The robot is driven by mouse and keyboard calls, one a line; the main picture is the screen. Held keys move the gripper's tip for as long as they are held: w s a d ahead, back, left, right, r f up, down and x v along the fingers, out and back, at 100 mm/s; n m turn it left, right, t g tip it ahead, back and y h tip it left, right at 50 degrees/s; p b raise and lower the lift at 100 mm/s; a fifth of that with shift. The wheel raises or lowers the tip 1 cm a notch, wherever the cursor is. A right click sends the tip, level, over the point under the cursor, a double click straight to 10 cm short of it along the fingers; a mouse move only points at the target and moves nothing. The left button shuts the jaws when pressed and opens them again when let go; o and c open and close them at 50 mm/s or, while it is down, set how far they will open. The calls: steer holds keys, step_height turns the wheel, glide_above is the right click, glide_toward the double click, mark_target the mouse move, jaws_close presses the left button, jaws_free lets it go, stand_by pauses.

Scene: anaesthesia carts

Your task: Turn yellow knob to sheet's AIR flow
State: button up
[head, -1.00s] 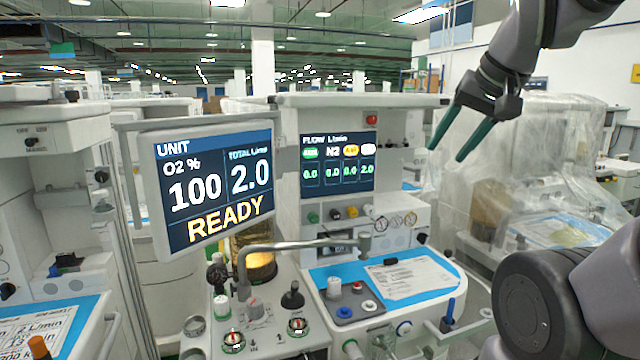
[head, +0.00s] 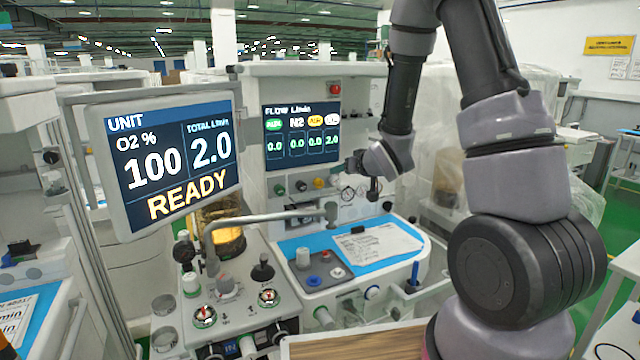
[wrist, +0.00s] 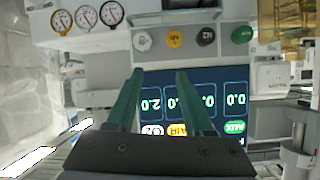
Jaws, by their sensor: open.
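The yellow knob (head: 318,183) is in the row of knobs below the flow screen (head: 302,135), between a dark knob (head: 301,186) and a white one. It also shows in the wrist view (wrist: 174,39), which sees the panel upside down. The screen reads AIR 0.0 and O2 2.0. My gripper (wrist: 160,75) is open and empty; its green fingers point toward the knob row, apart from the yellow knob. In the head view its fingers are hard to make out. The sheet (head: 375,245) lies on a blue mat; its print is too small to read.
A green knob (wrist: 241,34) is at one end of the row. Round gauges (wrist: 87,15) sit beside the knobs. The unit screen (head: 172,165) reads 100, 2.0 and READY. A metal bent pipe (head: 265,218) stands over the cart top. Plastic-wrapped equipment is at the right.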

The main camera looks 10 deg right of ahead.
mark_target(319, 183)
steer(key=a+f, duration=0.1)
steer(key=a+f+n+y, duration=0.1)
steer(key=f, duration=0.1)
steer(key=shift+w, duration=0.1)
steer(key=x, duration=1)
steer(key=shift+w+a+r, duration=0.1)
steer(key=shift+w+a, duration=0.1)
steer(key=shift+w, duration=0.05)
jaws_close()
steer(key=n+h, duration=0.1)
steer(key=n+t+h, duration=0.1)
steer(key=n, duration=0.1)
steer(key=shift+a, duration=0.25)
steer(key=shift+s+n+t+h, duration=0.1)
steer(key=shift+n+t+h, duration=0.55)
steer(key=shift+n, duration=0.85)
steer(key=shift+h, duration=0.25)
